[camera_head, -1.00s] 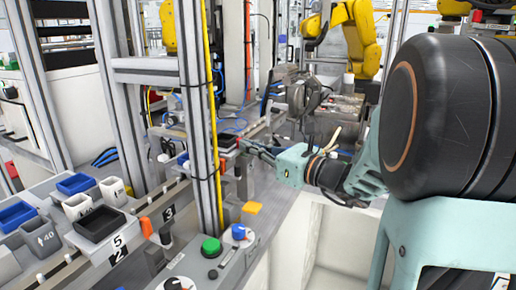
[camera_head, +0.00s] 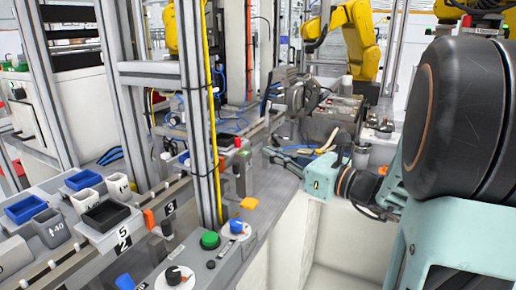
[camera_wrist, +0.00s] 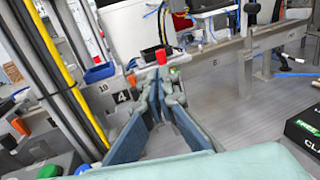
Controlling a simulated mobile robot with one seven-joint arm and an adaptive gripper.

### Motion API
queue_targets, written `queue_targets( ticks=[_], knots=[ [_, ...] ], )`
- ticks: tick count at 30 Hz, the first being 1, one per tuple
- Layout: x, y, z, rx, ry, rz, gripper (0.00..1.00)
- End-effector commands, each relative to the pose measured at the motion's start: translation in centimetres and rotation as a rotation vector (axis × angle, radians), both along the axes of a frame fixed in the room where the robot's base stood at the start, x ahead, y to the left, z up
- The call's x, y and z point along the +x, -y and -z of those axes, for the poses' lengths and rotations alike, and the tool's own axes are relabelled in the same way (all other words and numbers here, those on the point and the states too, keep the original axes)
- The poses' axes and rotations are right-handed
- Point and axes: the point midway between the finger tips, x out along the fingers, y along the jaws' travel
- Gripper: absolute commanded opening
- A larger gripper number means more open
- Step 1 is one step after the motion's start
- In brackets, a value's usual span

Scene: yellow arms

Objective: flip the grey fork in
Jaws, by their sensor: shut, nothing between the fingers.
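My gripper (camera_head: 272,154) is shut and empty, beside the rail at the middle of the head view. In the wrist view its fingers (camera_wrist: 161,84) come together at their tips, with a small red block (camera_wrist: 161,57) just beyond them. In the head view a grey upright piece (camera_head: 240,176) stands at the rail, left of my fingertips and apart from them. A red part (camera_head: 238,142) is just above it. I cannot tell for sure whether this grey piece is the fork; its tines are not clear. An orange lever (camera_head: 149,220) stands farther left along the rail.
An aluminium post (camera_head: 200,110) with a yellow cable stands left of my gripper. A control box with a green button (camera_head: 209,240) is in front. Blue bins (camera_head: 84,180) are at the left.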

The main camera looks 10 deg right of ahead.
Motion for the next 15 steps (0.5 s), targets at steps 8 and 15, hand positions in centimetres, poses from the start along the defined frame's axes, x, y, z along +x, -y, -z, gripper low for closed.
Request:
queue_targets(
  ticks=[8,15],
  knots=[
    [-3.8,2.7,-0.1,0.000,0.000,0.001,0.00],
    [-4.6,3.2,0.0,0.001,0.000,-0.002,0.00]
  ],
)
